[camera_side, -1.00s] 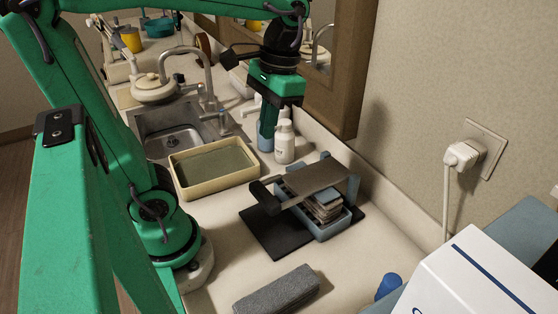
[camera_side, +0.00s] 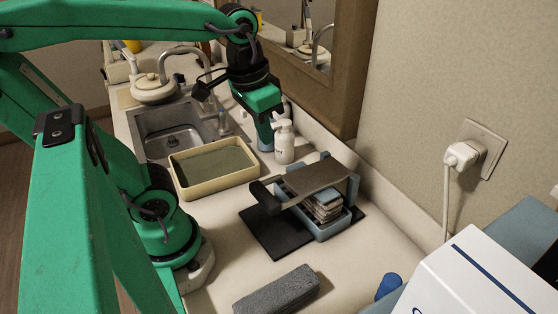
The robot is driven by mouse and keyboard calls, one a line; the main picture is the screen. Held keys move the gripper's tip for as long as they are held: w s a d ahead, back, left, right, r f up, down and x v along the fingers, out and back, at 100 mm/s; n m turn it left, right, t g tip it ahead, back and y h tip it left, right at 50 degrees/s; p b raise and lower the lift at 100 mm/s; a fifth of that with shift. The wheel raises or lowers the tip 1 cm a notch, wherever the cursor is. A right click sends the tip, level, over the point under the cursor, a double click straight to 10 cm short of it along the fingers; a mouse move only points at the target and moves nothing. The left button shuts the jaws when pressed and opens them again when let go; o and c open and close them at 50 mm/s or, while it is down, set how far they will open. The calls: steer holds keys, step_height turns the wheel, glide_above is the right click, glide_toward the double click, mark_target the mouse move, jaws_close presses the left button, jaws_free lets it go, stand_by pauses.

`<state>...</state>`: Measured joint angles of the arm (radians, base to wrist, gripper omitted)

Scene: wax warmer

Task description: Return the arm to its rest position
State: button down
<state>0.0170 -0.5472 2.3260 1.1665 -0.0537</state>
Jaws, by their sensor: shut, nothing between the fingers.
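My gripper (camera_side: 268,128) is at the end of my green arm, pointing down over the back of the counter. Several pale flat pieces (camera_side: 324,206) sit in the tray, partly hidden by the lid.
A yellow-rimmed tray (camera_side: 186,190) lies in front of the sink (camera_side: 172,140). A grey block (camera_side: 277,291) lies at the front edge. A plug (camera_side: 460,156) with a cord is on the right wall. A white box (camera_side: 480,275) fills the lower right. Counter between block and mat is clear.

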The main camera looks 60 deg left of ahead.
mark_target(264, 193)
steer(key=shift+s+a+f+t, duration=0.1)
steer(key=shift+f+t, duration=0.1)
steer(key=shift+t, duration=0.65)
steer(key=shift+a+f+t, duration=0.1)
steer(key=shift+f+t, duration=0.1)
steer(key=shift+t, duration=0.65)
